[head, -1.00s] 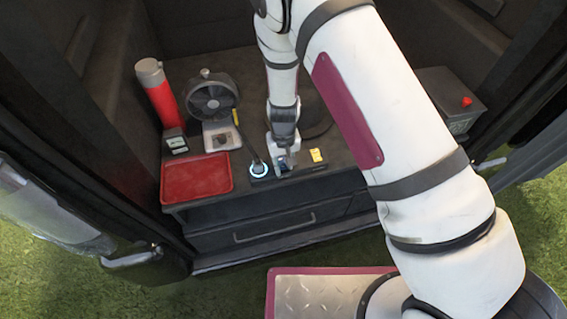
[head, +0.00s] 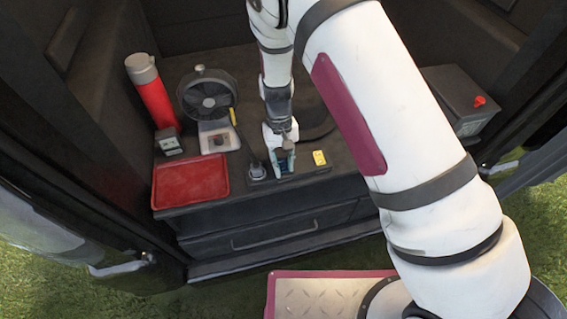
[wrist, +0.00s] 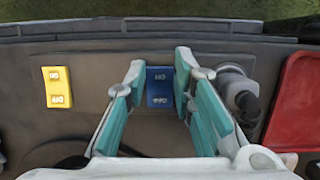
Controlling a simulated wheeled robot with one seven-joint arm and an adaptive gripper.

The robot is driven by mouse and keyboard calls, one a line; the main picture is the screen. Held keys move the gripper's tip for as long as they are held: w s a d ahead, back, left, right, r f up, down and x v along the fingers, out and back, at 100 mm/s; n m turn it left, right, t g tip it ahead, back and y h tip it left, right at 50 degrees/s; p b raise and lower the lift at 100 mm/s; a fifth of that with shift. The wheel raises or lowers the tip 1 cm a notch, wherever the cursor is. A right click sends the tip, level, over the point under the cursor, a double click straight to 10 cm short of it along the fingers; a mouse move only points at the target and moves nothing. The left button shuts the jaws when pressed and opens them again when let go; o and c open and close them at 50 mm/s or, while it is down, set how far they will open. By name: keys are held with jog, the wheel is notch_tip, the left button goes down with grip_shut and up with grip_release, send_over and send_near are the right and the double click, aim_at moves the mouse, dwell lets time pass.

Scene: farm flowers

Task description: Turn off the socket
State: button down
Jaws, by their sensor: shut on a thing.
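The socket strip (head: 300,176) lies along the front edge of the dark counter. A grey plug (head: 257,171) stands in its left end in the head view, with no lit ring showing; it also shows at right in the wrist view (wrist: 240,95). A blue switch (wrist: 160,88) is on the strip, between my two fingers. A yellow switch (head: 319,157) is on its other side, and at left in the wrist view (wrist: 58,87). My gripper (head: 283,163) points down at the strip, its teal fingers (wrist: 158,65) on either side of the blue switch. Their exact contact is hard to see.
A red tray (head: 190,183) lies left of the strip. A red flask (head: 152,92), a fan (head: 208,95) and a small meter (head: 169,142) stand behind it. A box with a red knob (head: 466,100) is at right. Dark walls flank the counter.

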jog(key=c, duration=1.4)
grip_release()
jog(key=shift+o, duration=0.2)
jog(key=v, duration=1.2)
notch_tip(320, 180, up, 9)
jog(key=y, duration=0.1)
send_over(280, 161)
jog(key=s+d, duration=0.1)
jog(key=d, duration=0.3)
jog(key=s+d+r+m+t, duration=0.1)
jog(key=s+d+r, duration=0.2)
jog(key=r, duration=0.2)
jog(key=s+d+r+t, duration=0.2)
jog(key=d+r, duration=0.2)
jog(key=r, duration=0.1)
jog(key=s+d+r+m+t, duration=0.1)
jog(key=s+d+r+t, duration=0.1)
jog(key=s+d, duration=0.3)
jog(key=s+d+r+m+t, duration=0.1)
jog(key=s+d+r, duration=0.4)
jog(key=s, duration=0.8)
jog(key=shift+s+d+r+t, duration=0.15)
jog(key=shift+s+r+t, duration=0.05)
jog(key=shift+s+t, duration=0.25)
